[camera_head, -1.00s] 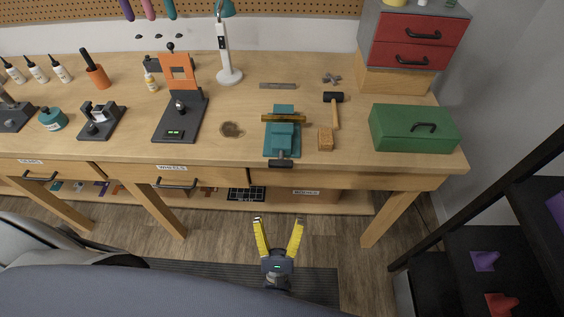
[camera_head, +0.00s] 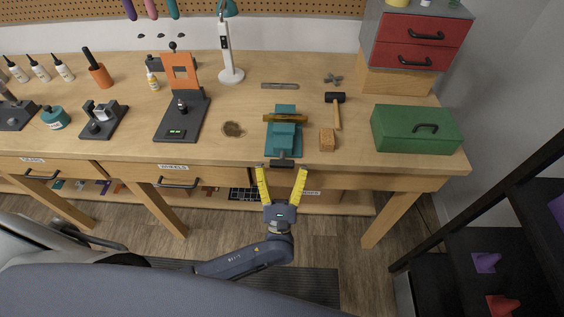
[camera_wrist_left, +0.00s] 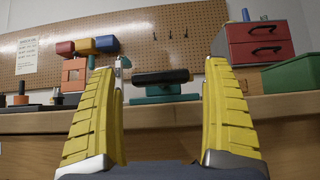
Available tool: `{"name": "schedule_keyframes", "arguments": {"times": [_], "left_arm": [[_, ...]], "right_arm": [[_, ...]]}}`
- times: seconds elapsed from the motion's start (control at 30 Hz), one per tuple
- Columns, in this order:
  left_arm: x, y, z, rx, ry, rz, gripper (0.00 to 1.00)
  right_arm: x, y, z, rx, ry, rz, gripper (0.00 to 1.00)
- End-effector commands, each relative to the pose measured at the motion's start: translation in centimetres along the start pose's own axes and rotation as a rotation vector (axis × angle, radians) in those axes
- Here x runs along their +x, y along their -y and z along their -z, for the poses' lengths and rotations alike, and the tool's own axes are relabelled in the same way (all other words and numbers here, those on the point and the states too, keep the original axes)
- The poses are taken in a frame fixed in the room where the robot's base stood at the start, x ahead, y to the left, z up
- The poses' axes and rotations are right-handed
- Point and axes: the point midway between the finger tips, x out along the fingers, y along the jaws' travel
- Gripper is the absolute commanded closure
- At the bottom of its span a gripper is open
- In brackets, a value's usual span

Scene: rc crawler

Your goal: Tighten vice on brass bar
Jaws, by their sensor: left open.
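A teal vice (camera_head: 284,142) stands near the front edge of the workbench, with a brass bar (camera_head: 286,118) lying across its jaws. Its dark handle (camera_head: 282,163) sticks out past the bench's front edge. My left gripper (camera_head: 281,171) is open with yellow fingers, just in front of the bench edge, with its fingertips close to the two ends of the handle. In the left wrist view the handle (camera_wrist_left: 160,77) lies between the open fingers, beyond them, with part of the teal vice (camera_wrist_left: 160,97) below it. I cannot tell whether the fingers touch the handle. My right gripper is not in view.
A wooden block (camera_head: 327,140), a hammer (camera_head: 336,108) and a green toolbox (camera_head: 414,129) lie right of the vice. A dark stand with an orange plate (camera_head: 183,72) stands to its left. Bench drawers (camera_head: 176,182) are below, and a black shelf (camera_head: 490,250) is at right.

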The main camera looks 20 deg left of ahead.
Motion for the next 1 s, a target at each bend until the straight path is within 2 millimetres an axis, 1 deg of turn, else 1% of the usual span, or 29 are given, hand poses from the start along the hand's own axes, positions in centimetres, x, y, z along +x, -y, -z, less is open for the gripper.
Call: {"name": "schedule_keyframes", "arguments": {"times": [0.1, 0.2, 0.6, 0.67, 1.0], "left_arm": [[1.0, 0.0, -0.1, -0.001, 0.002, 0.0, 0.17], [1.5, 0.0, 0.0, -0.001, 0.001, 0.0, 0.17], [1.8, 0.0, 0.0, -0.001, 0.001, 0.0, 0.17], [1.8, 0.0, 0.0, -0.001, 0.001, 0.0, 0.22], [1.8, 0.0, 0.0, -0.001, 0.001, 0.0, 0.61]], "right_arm": [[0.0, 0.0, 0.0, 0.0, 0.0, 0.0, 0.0], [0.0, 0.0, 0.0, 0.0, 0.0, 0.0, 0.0], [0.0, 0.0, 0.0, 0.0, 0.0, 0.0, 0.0], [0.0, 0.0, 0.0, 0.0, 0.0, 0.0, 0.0], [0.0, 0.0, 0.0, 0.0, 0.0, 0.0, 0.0]]}}
